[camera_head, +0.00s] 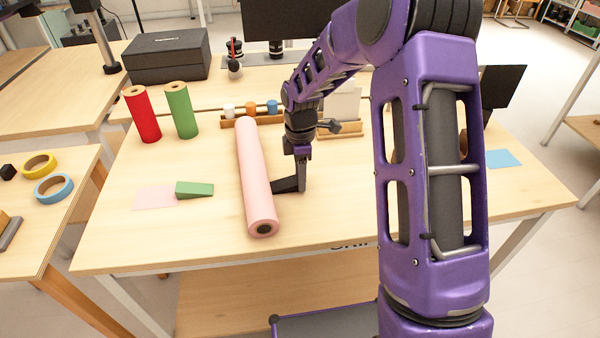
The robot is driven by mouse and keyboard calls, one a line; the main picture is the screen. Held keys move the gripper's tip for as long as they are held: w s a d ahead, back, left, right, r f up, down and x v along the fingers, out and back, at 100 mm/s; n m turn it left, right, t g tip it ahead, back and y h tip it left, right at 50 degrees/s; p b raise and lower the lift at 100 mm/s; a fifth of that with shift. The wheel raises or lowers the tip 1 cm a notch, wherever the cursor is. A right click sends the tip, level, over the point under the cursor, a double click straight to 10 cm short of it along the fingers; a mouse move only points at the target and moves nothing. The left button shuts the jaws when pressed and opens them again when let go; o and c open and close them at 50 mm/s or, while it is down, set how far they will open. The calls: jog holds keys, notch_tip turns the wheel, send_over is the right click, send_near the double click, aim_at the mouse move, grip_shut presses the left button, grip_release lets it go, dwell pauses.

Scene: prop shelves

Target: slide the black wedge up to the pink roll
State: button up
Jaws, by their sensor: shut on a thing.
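The pink roll (257,180) lies lengthwise on the wooden table, its near end close to the front edge. The black wedge (284,185) lies on the table just right of the roll, toward its near half. Its left tip is at the roll's side; I cannot tell whether they touch. My gripper (302,180) points down at the wedge's right end and is shut on it. The far finger and part of the wedge are hidden by the gripper.
A green wedge (195,190) and a pink sheet (156,197) lie left of the roll. Red (143,115) and green (182,111) rolls stand behind them. A wooden rack (238,122) with small coloured pieces is beyond the pink roll. The front left table area is clear.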

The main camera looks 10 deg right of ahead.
aim_at(297, 180)
jog(key=shift+s+a, duration=0.25)
jog(key=shift+a, duration=0.25)
dwell(0.9)
jog(key=o, duration=1.3)
jog(key=shift+c, duration=0.2)
jog(key=shift+r, duration=0.1)
notch_tip(297, 180, up, 17)
jog(key=p, duration=0.3)
jog(key=shift+w+r, duration=0.1)
